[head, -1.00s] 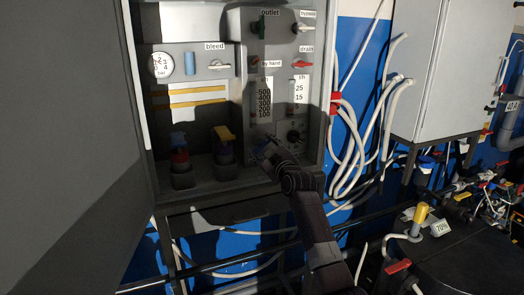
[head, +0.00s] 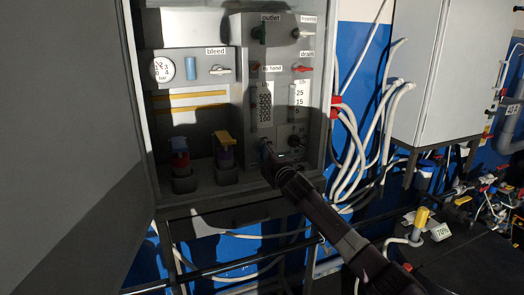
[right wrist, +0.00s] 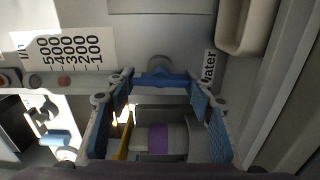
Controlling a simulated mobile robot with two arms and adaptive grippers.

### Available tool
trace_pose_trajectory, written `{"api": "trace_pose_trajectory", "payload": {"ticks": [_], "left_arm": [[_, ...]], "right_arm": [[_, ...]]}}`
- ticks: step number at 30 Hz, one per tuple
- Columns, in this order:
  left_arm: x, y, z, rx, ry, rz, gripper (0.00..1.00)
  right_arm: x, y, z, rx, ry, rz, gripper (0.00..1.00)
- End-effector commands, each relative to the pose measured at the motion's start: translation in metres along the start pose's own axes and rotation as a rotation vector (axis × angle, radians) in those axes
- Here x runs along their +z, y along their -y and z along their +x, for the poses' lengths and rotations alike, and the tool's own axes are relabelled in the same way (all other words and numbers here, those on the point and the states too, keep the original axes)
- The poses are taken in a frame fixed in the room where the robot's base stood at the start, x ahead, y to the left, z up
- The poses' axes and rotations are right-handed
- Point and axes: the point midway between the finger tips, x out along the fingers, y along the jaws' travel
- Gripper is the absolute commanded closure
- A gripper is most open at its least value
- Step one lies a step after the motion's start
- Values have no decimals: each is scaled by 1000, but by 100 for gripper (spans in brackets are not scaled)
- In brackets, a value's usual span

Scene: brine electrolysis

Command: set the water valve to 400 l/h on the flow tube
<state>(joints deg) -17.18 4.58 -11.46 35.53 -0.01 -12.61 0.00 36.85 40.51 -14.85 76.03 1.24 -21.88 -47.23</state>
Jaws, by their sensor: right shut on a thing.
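My right gripper (head: 268,152) reaches into the open cabinet just below the flow tube's scale. In the right wrist view its blue-padded fingers (right wrist: 158,86) are closed on the blue water valve (right wrist: 156,77), beside a label reading "Water". The head view mostly hides this valve behind the gripper. The flow tube's scale (head: 264,104), marked 100 to 500, stands upright above the gripper. The scale (right wrist: 70,50) lies sideways in the right wrist view. A reddish piece (right wrist: 64,81) shows along the tube there; I cannot read a sure flow value. My left gripper is not in view.
A dark knob (head: 297,140) sits close right of my gripper, under a second, smaller scale (head: 299,96). The open cabinet door (head: 70,150) fills the left. White hoses (head: 350,150) hang at right.

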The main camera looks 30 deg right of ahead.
Motion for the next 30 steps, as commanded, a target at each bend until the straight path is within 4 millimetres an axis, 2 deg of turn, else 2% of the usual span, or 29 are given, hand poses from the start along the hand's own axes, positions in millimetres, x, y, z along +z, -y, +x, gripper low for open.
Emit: {"api": "trace_pose_trajectory", "payload": {"ticks": [9, 25, 26, 30], "left_arm": [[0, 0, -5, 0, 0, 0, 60], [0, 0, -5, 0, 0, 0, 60], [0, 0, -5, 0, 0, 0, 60], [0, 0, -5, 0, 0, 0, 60]], "right_arm": [[0, 2, 0, -4, 0, -120, 76], [0, 3, 0, -4, 0, -141, 76], [0, 3, 0, -4, 0, -141, 50], [0, 2, 0, -3, 0, -140, 35]]}}
